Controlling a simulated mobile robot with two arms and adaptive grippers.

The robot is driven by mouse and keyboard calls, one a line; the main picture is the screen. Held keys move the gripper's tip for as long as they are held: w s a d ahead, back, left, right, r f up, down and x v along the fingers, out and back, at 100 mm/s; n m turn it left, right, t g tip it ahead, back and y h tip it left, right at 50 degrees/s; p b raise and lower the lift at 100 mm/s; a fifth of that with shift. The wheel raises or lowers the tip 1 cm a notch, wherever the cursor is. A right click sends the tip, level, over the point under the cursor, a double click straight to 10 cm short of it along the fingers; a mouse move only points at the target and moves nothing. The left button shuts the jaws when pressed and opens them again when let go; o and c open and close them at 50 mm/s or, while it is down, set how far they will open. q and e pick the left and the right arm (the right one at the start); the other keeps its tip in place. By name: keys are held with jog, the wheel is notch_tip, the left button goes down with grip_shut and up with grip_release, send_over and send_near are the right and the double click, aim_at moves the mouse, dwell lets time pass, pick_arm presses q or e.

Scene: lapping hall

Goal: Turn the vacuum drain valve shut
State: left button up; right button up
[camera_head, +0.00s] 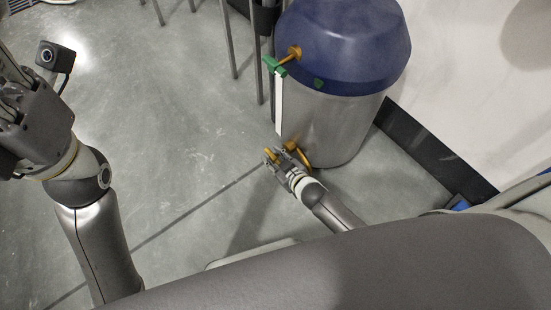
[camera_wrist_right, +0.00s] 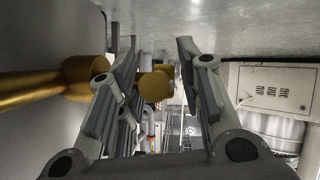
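The vacuum tank (camera_head: 345,115) is a grey metal cylinder with a blue domed top, standing on the floor. Low on its side is the brass drain valve (camera_head: 302,156), partly hidden by my right gripper (camera_head: 271,158). In the right wrist view a brass pipe (camera_wrist_right: 45,88) comes in from the left, and a rounded brass end (camera_wrist_right: 155,86) sits between the spread fingers of this gripper (camera_wrist_right: 160,70). Slim gaps show beside it, though contact is hard to judge. My left gripper (camera_head: 18,105) is at the left edge, partly cut off; its fingers are unclear.
A white sight tube (camera_head: 278,108) with green fittings runs up the tank's side, below a brass fitting (camera_head: 291,54). Thin grey legs (camera_head: 229,40) stand behind. A pale wall (camera_head: 480,90) with a dark base strip is at right. The floor at left is clear.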

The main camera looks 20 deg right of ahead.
dwell(0.3)
jog(key=shift+s, duration=0.25)
jog(key=v, duration=1.1)
jog(key=shift+s+r, duration=0.2)
